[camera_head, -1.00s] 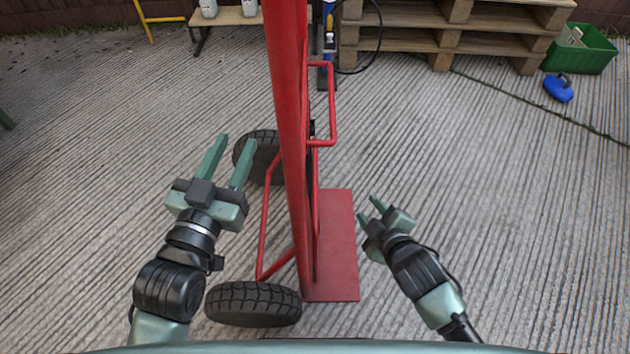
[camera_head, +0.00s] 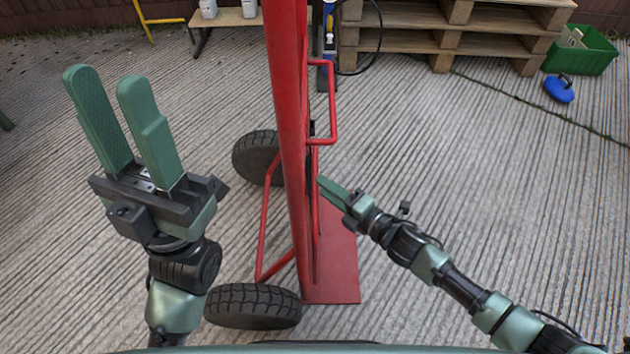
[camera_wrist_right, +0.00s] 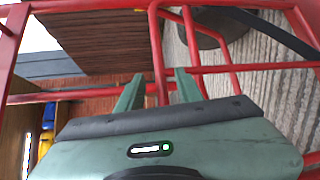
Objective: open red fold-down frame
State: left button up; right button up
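A red hand truck (camera_head: 290,130) stands upright in the middle of the head view, seen edge-on. A red tubular loop (camera_head: 333,105) sticks out from its right side, and a flat red plate (camera_head: 338,260) lies at its foot. Which part is the fold-down frame is hard to tell. My right gripper (camera_head: 328,188) is at the truck's right side, below the loop. In the right wrist view its fingers (camera_wrist_right: 157,88) are apart, with a red bar (camera_wrist_right: 157,45) showing between them; contact is not clear. My left gripper (camera_head: 105,85) is open and empty, raised left of the truck.
The truck has two black tyres (camera_head: 253,306) on its left. Wooden pallets (camera_head: 440,35), a green crate (camera_head: 580,50) and a blue object (camera_head: 559,89) are at the back right. A low bench (camera_head: 228,18) is at the back left. The ribbed floor either side is clear.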

jog(key=shift+b+x, duration=0.65)
jog(key=shift+x, duration=1.7)
grip_shut()
